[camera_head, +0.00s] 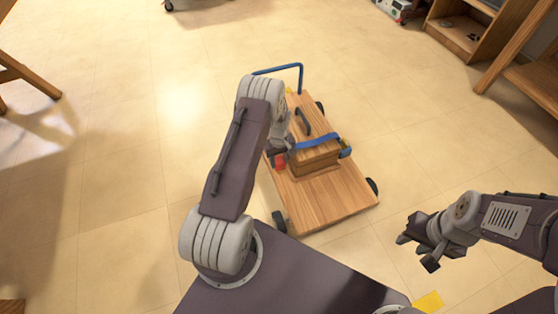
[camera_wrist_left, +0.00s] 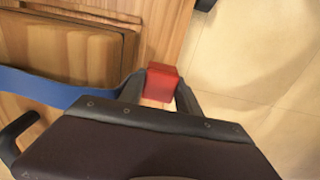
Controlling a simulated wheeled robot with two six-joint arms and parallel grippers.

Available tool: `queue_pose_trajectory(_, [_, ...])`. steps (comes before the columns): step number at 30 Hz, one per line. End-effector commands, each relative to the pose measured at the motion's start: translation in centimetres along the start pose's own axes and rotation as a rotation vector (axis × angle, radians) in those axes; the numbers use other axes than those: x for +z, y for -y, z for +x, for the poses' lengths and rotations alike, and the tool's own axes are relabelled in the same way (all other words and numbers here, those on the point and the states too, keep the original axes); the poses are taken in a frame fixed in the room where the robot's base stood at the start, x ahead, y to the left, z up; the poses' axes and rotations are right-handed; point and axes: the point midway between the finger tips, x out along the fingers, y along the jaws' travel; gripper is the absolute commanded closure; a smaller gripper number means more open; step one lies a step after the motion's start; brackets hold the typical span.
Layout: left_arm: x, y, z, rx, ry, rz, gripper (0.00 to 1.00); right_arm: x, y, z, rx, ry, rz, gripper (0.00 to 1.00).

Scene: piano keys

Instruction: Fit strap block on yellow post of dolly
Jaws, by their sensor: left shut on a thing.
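The dolly (camera_head: 335,205) is a flat wooden platform on dark wheels with a blue handle (camera_head: 300,75) at its far end. A wooden box (camera_head: 315,160) sits on it, with a blue strap (camera_head: 316,142) across its top. The strap's red block (camera_head: 280,161) is at the box's left side. My left gripper (camera_wrist_left: 160,92) is shut on this red block (camera_wrist_left: 161,82), near the dolly's edge. No yellow post is clear below the block; I cannot tell whether it is seated. My right gripper (camera_head: 417,252) is open and empty, right of the dolly.
The strap's other end (camera_head: 345,149) is at the box's right side. A black handle (camera_head: 303,122) stands behind the box. Wooden shelving (camera_head: 460,35) is at the top right, and wooden legs (camera_head: 30,75) at the left. Floor around the dolly is clear.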

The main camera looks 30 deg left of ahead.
Motion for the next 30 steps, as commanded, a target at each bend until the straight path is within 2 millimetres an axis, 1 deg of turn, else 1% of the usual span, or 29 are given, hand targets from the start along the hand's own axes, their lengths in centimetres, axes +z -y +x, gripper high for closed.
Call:
queue_pose_trajectory(2, [0.07,-0.01,-0.14,0.000,0.000,0.000,1.00,-0.04,0.01,-0.34,0.000,0.000,0.000,0.64])
queue_pose_trajectory(9, [0.08,-0.01,-0.02,0.000,0.000,0.000,1.00,-0.03,0.01,-0.27,0.000,0.000,0.000,0.64])
queue_pose_trajectory(15, [0.09,0.01,-0.09,0.000,0.001,0.000,1.00,-0.07,0.01,-0.68,0.000,0.000,0.000,0.64])
queue_pose_trajectory(23, [0.08,0.00,0.03,0.000,0.000,0.000,1.00,-0.06,0.01,-0.55,0.000,0.000,0.000,0.64])
queue_pose_trajectory(30, [0.08,-0.01,0.67,0.000,0.000,0.000,1.00,-0.01,0.00,-0.10,0.000,0.000,0.000,0.64])
